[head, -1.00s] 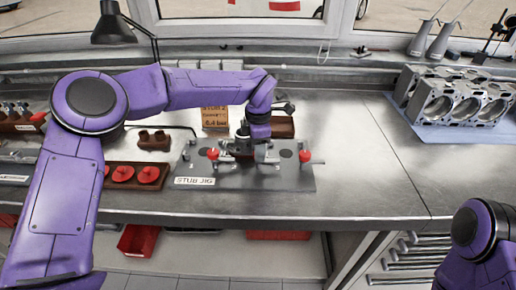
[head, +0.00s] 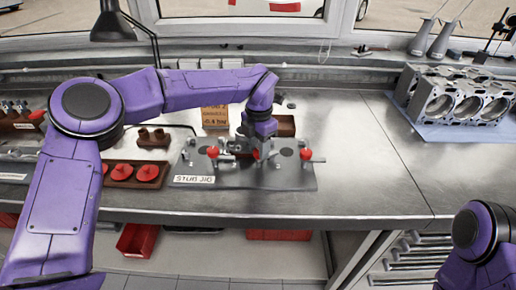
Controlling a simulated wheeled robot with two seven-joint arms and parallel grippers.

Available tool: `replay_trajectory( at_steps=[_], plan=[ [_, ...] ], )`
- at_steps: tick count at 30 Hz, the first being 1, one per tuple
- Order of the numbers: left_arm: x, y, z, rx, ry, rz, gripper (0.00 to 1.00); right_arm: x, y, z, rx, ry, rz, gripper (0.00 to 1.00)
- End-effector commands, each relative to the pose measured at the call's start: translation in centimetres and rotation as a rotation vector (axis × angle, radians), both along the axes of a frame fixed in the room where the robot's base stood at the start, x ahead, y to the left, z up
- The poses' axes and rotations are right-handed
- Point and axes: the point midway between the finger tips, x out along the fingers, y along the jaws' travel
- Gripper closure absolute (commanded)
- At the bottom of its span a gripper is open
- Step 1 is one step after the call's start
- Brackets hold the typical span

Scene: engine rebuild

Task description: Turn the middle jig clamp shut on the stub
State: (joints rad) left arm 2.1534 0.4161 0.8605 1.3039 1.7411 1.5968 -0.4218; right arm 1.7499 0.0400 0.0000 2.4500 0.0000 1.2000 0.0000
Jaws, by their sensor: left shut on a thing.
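The stub jig (head: 225,178) is a grey plate on the bench with a "STUB JIG" label at its front left. Red knobs of its left clamp (head: 213,152) and right clamp (head: 306,154) show at either side. My left gripper (head: 256,150) reaches down over the middle of the jig and is shut on the middle jig clamp (head: 256,155), whose red knob shows between the fingers. The stub there is mostly hidden by the gripper, so I cannot tell how the clamp sits on it. My right gripper is out of view; only part of that arm shows at lower right.
A brown tray with red caps (head: 122,172) stands left of the jig, with a small brown block (head: 153,137) behind it. A cardboard sign (head: 214,118) stands behind the jig. Engine blocks (head: 455,95) lie on a blue mat at right. The bench right of the jig is clear.

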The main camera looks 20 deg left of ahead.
Motion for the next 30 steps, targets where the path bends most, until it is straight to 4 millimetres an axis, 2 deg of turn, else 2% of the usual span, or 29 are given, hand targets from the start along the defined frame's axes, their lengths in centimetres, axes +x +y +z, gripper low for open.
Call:
replay_trajectory(
  at_steps=[21, 30],
  plan=[
    [0.0, 0.0, -0.5, 0.0, 0.003, 0.674, 0.93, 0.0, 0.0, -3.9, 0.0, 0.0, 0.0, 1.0],
    [-0.1, -0.1, -0.4, 0.0, 0.004, 0.899, 0.93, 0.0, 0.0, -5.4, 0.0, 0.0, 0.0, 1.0]
  ],
)
